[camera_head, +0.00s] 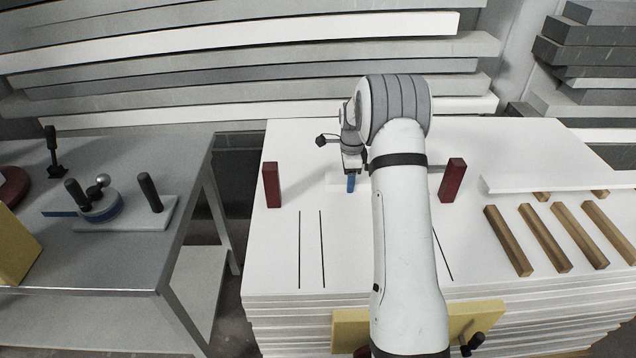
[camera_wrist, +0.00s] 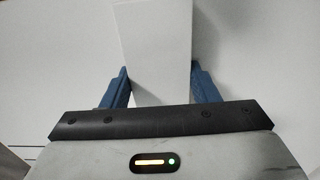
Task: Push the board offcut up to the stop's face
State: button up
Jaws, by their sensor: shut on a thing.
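My gripper (camera_head: 351,184) is low over the white board stack, pointing down, with one blue finger showing. In the wrist view its two blue fingers (camera_wrist: 159,84) are shut on a pale board offcut (camera_wrist: 155,45), one on each side. In the head view a small part of the offcut (camera_head: 335,181) shows left of the finger; my arm hides the rest. I cannot tell for certain which thing is the stop. Two dark red upright blocks stand left (camera_head: 271,186) and right (camera_head: 452,180) of my gripper.
Black lines (camera_head: 311,250) mark the white stack top (camera_head: 275,235). Several wooden strips (camera_head: 545,238) and a raised white board (camera_head: 560,172) lie right. A yellow piece (camera_head: 345,330) is at the front edge. A grey table (camera_head: 110,255) with tools stands left, across a gap.

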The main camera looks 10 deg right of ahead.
jog(key=shift+s+d, duration=0.25)
jog(key=shift+d, duration=1.1)
jog(key=shift+s+d, duration=0.25)
jog(key=shift+d, duration=1.05)
jog(key=o, duration=1.6)
jog(key=shift+a, duration=0.1)
